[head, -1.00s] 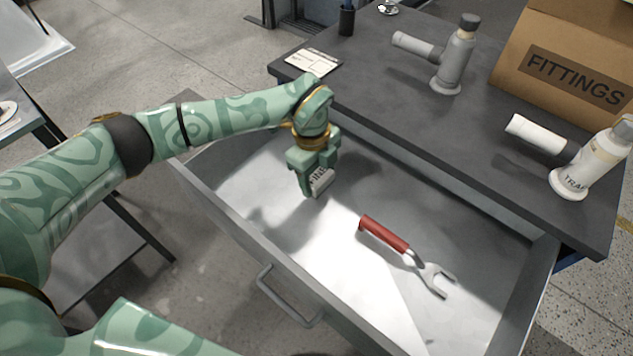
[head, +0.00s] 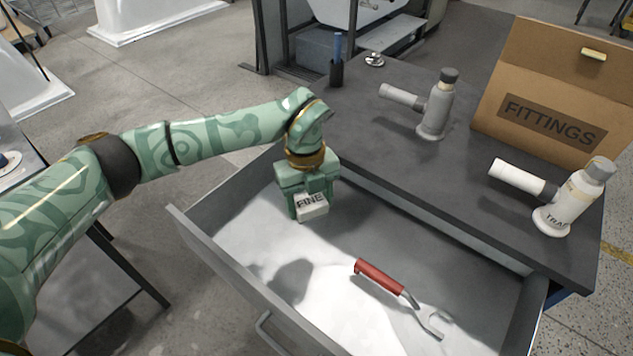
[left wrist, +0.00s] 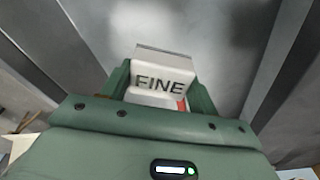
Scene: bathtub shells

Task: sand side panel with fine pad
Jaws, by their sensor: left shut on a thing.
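The fine pad (head: 312,205) is a small pale block marked FINE. My left gripper (head: 308,198) is shut on it and holds it over the left part of the open drawer (head: 235,262). In the left wrist view the pad (left wrist: 163,82) sits between the two green fingers of the left gripper (left wrist: 160,90), its label facing the camera. The pad looks raised above the drawer floor, with a shadow below and to the left. My right gripper is not in view. I cannot make out a side panel for certain.
A red-handled wrench (head: 385,278) lies in the drawer. On the dark worktop (head: 400,165) stand a grey tool (head: 430,108), a white tool (head: 560,197), a cardboard FITTINGS box (head: 545,90) and a dark pen cup (head: 337,72). White tub shells (head: 30,85) stand at the far left.

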